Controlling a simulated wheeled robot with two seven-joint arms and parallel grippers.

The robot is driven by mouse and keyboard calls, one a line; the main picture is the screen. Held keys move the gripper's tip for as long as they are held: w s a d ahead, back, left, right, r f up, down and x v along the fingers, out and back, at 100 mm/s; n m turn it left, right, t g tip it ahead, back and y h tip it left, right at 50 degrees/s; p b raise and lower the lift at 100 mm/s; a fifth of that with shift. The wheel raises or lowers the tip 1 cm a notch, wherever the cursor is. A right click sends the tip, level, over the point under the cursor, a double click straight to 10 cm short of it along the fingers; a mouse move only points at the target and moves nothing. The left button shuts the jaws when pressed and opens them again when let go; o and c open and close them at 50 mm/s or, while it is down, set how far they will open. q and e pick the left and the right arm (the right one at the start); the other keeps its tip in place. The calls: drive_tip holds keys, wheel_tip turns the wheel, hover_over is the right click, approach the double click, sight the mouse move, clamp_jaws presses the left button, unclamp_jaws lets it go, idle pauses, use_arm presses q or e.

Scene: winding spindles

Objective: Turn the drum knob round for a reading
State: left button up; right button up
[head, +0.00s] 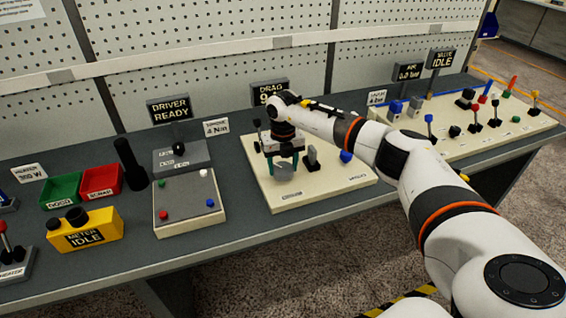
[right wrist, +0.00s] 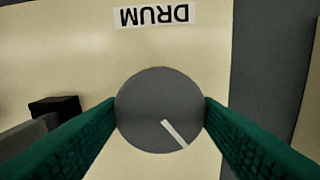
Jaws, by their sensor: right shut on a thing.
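The drum knob (right wrist: 150,100) is a round grey knob with a white pointer line that slants to the lower right in the right wrist view. My right gripper (head: 284,161) is shut on it, with one green finger against each side. In the head view the gripper comes down over the cream panel (head: 330,193) and largely covers the knob. An upside-down DRUM label (right wrist: 154,17) lies on the panel beside the knob. The DRAG display (head: 268,88) stands behind, its number partly hidden by my arm. My left gripper is not in view.
A grey upright block (head: 312,158) and a blue knob (head: 346,157) stand on the same panel, close to the gripper. To the left are a driver panel (head: 188,222), a yellow meter (head: 85,236) and red and green bins. Another panel (head: 500,130) with several levers lies to the right.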

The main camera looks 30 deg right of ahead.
sight(283, 168)
drive_tip(key=m+p, duration=0.1)
drive_tip(key=m, duration=0.4)
drive_tip(key=shift+r+m+p, duration=0.2)
drive_tip(key=shift+m+p, duration=0.1)
drive_tip(key=shift+p, duration=0.1)
drive_tip(key=m+p, duration=0.2)
drive_tip(key=m, duration=0.3)
drive_tip(key=shift+d+f, duration=0.1)
drive_tip(key=shift+m, duration=0.3)
drive_tip(key=o, duration=1)
wheel_tip(283, 168, up, 12)
drive_tip(key=b, duration=0.3)
